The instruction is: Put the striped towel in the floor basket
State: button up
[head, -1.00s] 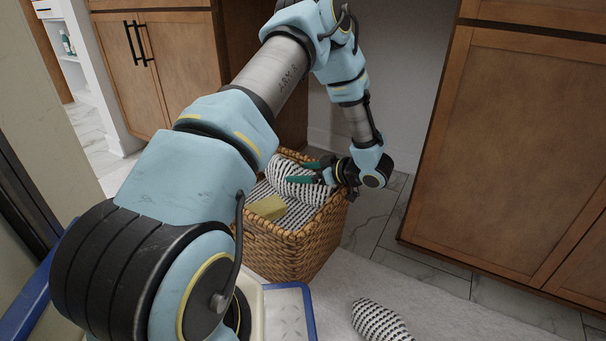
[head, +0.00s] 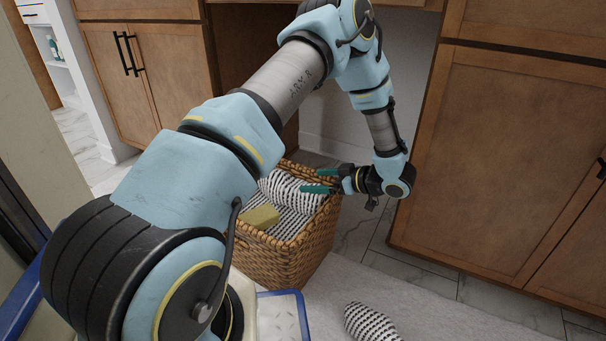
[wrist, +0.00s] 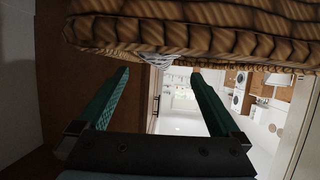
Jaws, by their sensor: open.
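A black-and-white striped towel (head: 290,195) lies bunched inside the wicker floor basket (head: 290,262), on its far right side. Another rolled or folded striped cloth (head: 370,323) lies on the floor mat in front of the basket. My gripper (head: 311,181) is open at the basket's right rim, its green fingers pointing left over the towel inside. In the wrist view, my gripper (wrist: 160,74) shows both fingers apart with nothing between them. The basket's woven rim (wrist: 190,35) fills the top there, with a small bit of striped cloth (wrist: 160,59) beside it.
The pale mat (head: 430,300) is mostly clear right of the basket.

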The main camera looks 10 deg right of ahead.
jog(key=w+r+m+t+h, duration=0.1)
jog(key=w+r+m+h, duration=0.4)
jog(key=w+r+h, duration=0.55)
jog(key=s+a+r+m+g, duration=0.3)
jog(key=s+a+g, duration=0.1)
jog(key=s+a, duration=0.6)
jog(key=s+a+r+m+g, duration=0.2)
jog(key=s+a+r+g, duration=0.1)
jog(key=s+a, duration=0.8)
jog(key=s+g+p, duration=0.1)
jog(key=s, duration=0.3)
jog(key=shift+a+r+m, duration=0.15)
jog(key=shift+r+m, duration=0.1)
jog(key=shift+m, duration=0.15)
jog(key=shift+s, duration=0.1)
notch_tip(320, 180, up, 46)
jog(key=p, duration=4.5)
jog(key=shift+f+p, duration=0.15)
jog(key=shift+p, duration=0.15)
